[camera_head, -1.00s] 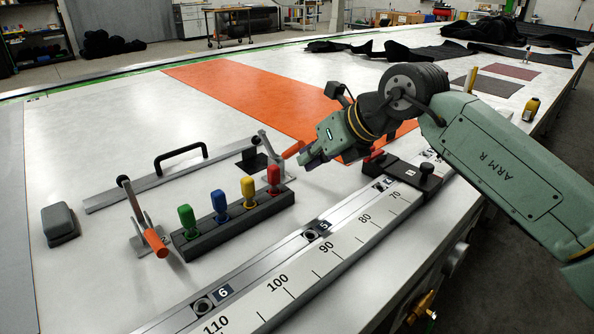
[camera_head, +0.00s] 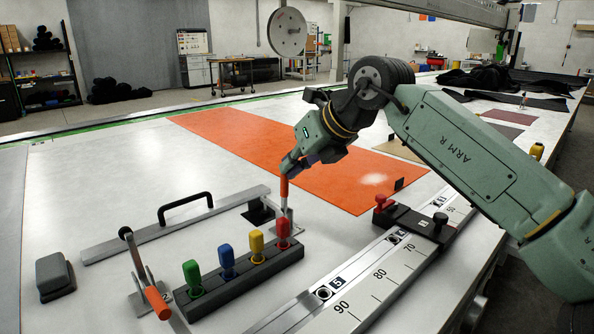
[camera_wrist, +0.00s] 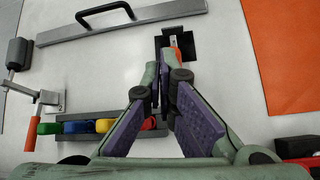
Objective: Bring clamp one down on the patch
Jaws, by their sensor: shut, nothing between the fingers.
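A toggle clamp with an orange handle (camera_head: 284,188) stands behind the red-knobbed end of the block. Its handle points up, and its metal base (camera_head: 287,215) is partly hidden. A small black patch (camera_head: 258,213) lies beside it at the end of the metal bar. In the wrist view the patch (camera_wrist: 190,46) is partly covered by the clamp's orange part (camera_wrist: 174,42). My gripper (camera_head: 286,168) is shut and empty, its fingertips at the top of the handle. In the wrist view its fingertips (camera_wrist: 158,72) point at the clamp. I cannot tell whether they touch or whether the clamp's pad meets the patch.
A second orange-handled clamp (camera_head: 157,301), marked 2, stands at left. The block (camera_head: 240,276) with green, blue, yellow and red knobs is close below my gripper. A handled metal bar (camera_head: 175,226), a grey block (camera_head: 55,275) and a numbered rail (camera_head: 372,285) surround it. An orange sheet (camera_head: 250,145) lies behind.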

